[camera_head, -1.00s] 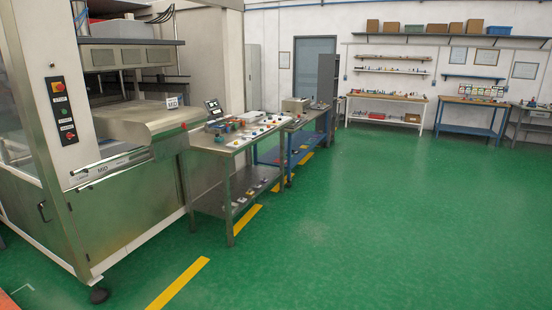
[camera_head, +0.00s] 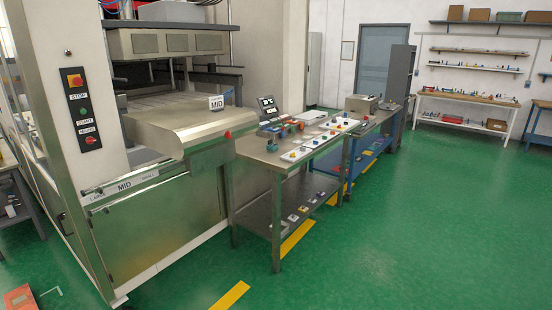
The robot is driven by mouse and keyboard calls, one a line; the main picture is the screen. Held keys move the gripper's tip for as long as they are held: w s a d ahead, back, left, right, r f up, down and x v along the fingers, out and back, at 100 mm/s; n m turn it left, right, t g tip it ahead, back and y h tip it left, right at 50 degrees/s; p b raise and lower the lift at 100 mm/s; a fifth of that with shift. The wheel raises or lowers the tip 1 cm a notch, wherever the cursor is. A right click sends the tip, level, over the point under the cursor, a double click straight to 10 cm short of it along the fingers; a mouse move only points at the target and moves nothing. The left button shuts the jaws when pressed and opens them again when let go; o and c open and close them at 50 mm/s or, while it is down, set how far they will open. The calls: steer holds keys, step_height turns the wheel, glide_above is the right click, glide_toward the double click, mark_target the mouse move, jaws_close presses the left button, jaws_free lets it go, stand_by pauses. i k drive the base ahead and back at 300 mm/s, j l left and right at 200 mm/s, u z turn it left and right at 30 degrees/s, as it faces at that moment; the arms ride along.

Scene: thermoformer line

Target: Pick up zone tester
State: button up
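I cannot tell for sure which object is the zone tester. A small dark device with a lit display (camera_head: 268,106) stands at the back of the steel table (camera_head: 252,153) beside the machine. Teal and orange items (camera_head: 281,136) lie in front of it. White panels with coloured knobs (camera_head: 318,138) cover much of the tabletop. Several small items (camera_head: 299,212) lie on its lower shelf, too small to identify. My gripper is not in view.
The large steel thermoformer (camera_head: 150,230) with a control panel (camera_head: 82,110) fills the left. A blue bench (camera_head: 362,160) stands behind the steel table. A red object (camera_head: 20,298) lies at bottom left. Green floor (camera_head: 430,230) is clear on the right, with yellow floor marking (camera_head: 232,296).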

mark_target(271, 147)
steer(key=i, duration=2.6)
steer(key=i+z, duration=0.1)
steer(key=i, duration=0.55)
steer(key=i+j+z, duration=0.1)
steer(key=i, duration=0.5)
steer(key=i+j, duration=0.15)
steer(key=i, duration=0.5)
steer(key=l+z, duration=0.05)
